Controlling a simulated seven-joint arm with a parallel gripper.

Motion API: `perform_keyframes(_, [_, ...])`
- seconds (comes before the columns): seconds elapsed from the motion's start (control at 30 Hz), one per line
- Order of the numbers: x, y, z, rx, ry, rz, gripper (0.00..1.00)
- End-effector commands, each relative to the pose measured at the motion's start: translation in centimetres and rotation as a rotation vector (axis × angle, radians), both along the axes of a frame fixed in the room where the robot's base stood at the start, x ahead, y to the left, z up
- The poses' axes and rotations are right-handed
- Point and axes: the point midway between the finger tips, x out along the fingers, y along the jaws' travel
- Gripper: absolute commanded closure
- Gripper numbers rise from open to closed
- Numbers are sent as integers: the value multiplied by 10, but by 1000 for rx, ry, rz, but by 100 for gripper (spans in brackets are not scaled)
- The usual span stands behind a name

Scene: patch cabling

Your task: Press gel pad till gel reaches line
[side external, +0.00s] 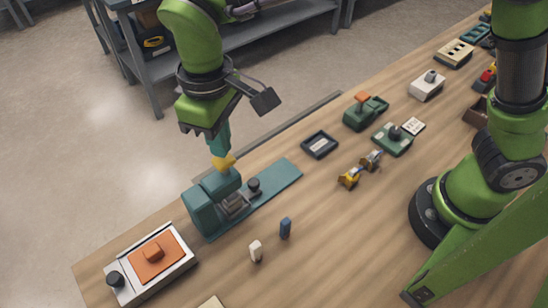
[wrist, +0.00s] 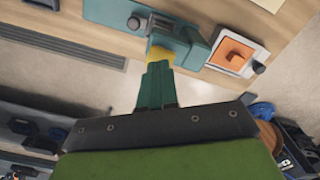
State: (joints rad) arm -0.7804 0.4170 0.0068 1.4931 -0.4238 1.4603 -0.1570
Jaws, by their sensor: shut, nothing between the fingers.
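The orange gel pad (side external: 155,253) sits in a white tray (side external: 186,262) at the table's front left, with a small raised block at its middle. In the wrist view the orange pad (wrist: 232,53) is at the upper right. My gripper (side external: 222,158) is shut, pointing down over a teal device (side external: 205,203), to the right of and behind the pad. A yellow piece (side external: 224,162) shows at its fingertips, also in the wrist view (wrist: 158,53); I cannot tell whether it belongs to the fingers or the device. No gel line can be made out.
A black knob (side external: 115,279) is on the tray's left end. A dark shallow tray (side external: 319,145) and several small devices lie farther back. The wood between the pegs and my arm base is clear.

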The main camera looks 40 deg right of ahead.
Motion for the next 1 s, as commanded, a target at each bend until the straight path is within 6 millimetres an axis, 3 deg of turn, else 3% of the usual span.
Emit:
perform_keyframes(0.27, [0, 0, -2, 0, 1, 0, 100])
perform_keyframes(1.0, [0, 0, -33, -1, 2, 1, 100])
